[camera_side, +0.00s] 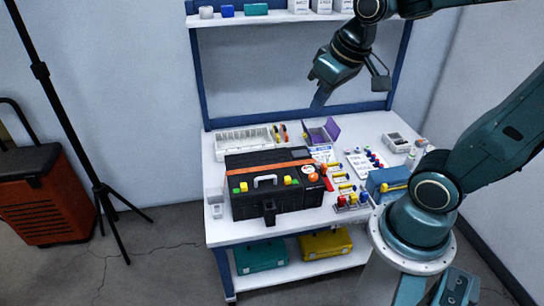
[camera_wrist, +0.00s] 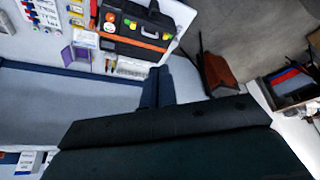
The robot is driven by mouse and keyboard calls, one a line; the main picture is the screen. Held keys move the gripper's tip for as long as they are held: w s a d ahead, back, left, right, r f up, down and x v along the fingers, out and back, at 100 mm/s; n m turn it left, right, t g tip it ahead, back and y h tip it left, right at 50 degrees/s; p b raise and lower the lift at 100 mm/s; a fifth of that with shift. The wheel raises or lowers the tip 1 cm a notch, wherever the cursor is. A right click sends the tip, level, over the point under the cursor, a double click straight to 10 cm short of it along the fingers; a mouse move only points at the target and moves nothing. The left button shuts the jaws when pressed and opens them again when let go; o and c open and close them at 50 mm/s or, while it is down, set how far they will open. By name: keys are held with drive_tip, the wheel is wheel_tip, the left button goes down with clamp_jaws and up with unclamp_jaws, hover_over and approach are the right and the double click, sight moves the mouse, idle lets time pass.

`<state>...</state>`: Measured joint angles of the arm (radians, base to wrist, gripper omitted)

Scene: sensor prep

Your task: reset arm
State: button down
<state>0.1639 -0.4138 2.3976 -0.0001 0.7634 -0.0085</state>
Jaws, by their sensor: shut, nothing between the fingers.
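My gripper (camera_side: 319,99) hangs above the back part of the white workbench (camera_side: 226,232) in the side view, shut and empty. It points down and is apart from the things on the bench.
A white divided tray (camera_side: 243,141), a purple open box (camera_side: 320,131) and a blue case (camera_side: 387,184) share the bench with small parts. A shelf (camera_side: 270,17) runs above. A tripod (camera_side: 75,125) and an orange cabinet (camera_side: 42,210) stand left. Air around my gripper is clear.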

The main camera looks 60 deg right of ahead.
drive_tip(key=s+a+r+n+t, duration=0.1)
drive_tip(key=s+a+r, duration=0.1)
drive_tip(key=s+a, duration=0.2)
drive_tip(key=shift+s+n+y, duration=0.4)
drive_tip(key=shift+s, duration=1.25)
